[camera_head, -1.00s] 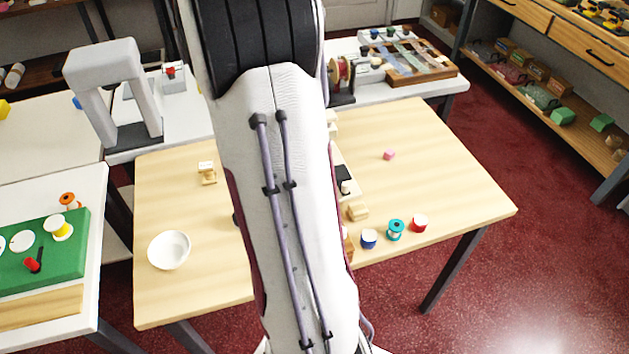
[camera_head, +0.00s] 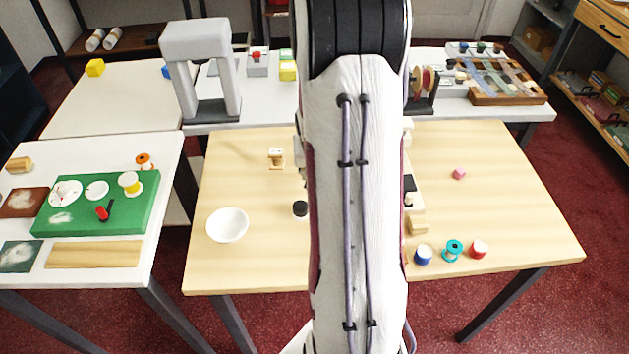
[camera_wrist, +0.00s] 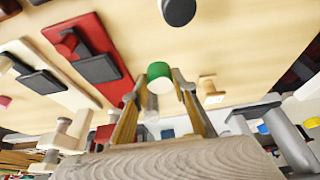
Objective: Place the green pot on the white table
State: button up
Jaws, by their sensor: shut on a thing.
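The green pot (camera_wrist: 159,77) is in my gripper (camera_wrist: 160,88) in the wrist view. Its round green top shows between the two fingers, which are shut on it. The head view hides both gripper and pot behind my arm. In the head view, a white table (camera_head: 75,153) stands at the front left. A paler tabletop (camera_head: 120,103) stands behind it, and a white table (camera_head: 268,112) runs along the back. I cannot tell which one the task means.
The wooden table (camera_head: 250,180) in the middle holds a white bowl (camera_head: 227,225), a black round piece (camera_head: 300,208) and several spools. A grey arch (camera_head: 197,40) stands on the back table. The pale left tabletop is mostly bare.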

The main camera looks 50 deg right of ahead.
jog(key=shift+f, duration=1.85)
jog(key=o, duration=1.2)
jog(key=shift+r, duration=0.15)
jog(key=shift+v, duration=5.8)
